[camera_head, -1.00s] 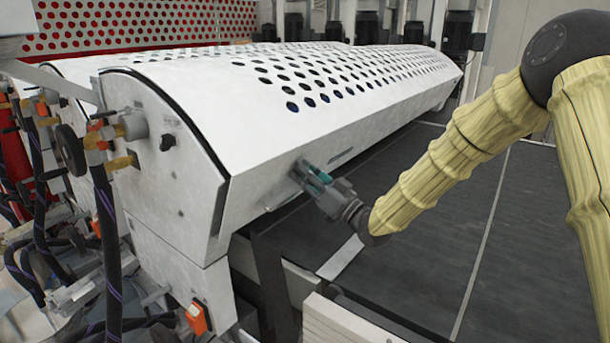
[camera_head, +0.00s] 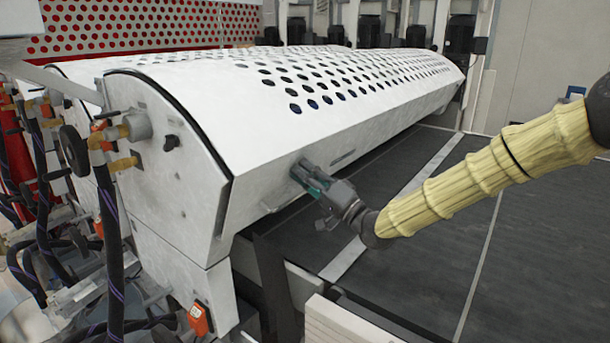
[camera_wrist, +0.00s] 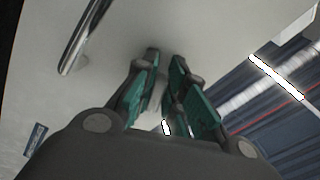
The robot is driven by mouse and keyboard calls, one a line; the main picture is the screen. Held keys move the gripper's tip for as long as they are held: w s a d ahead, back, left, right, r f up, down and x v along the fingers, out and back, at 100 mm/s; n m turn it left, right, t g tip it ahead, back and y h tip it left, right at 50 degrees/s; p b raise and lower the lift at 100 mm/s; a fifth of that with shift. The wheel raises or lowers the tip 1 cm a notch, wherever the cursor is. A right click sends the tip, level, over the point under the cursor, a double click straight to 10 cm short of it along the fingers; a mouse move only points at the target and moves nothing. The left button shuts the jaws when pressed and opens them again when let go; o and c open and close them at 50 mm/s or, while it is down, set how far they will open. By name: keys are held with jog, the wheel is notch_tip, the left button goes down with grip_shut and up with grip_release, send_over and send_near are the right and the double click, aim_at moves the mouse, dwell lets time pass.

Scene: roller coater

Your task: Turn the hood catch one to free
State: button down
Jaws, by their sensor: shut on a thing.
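The white hood (camera_head: 262,172) with rows of round holes covers the roller machine. My gripper (camera_head: 303,173) is at the lower part of its front face, and the fingertips reach that face. In the wrist view, my gripper (camera_wrist: 164,62) shows two green-padded fingers close together with a narrow gap. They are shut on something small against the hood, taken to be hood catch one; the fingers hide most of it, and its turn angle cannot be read. The pale hood surface (camera_wrist: 120,28) fills the upper wrist view.
A chrome bar handle (camera_wrist: 84,36) stands on the hood left of the fingers in the wrist view. A dark belt table (camera_head: 440,250) lies below and right of the hood. Hoses and valves (camera_head: 95,150) crowd the machine's left end. Open room lies above the belt.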

jog(key=m, duration=0.3)
jog(key=shift+w+d+r, duration=0.15)
jog(key=shift+d+r, duration=0.1)
jog(key=shift+d, duration=0.1)
jog(key=shift+w+m, duration=0.1)
jog(key=shift+m, duration=1.2)
jog(key=shift+a+f, duration=0.1)
jog(key=c, duration=1.5)
grip_release()
jog(key=shift+s, duration=0.2)
jog(key=shift+o, duration=0.2)
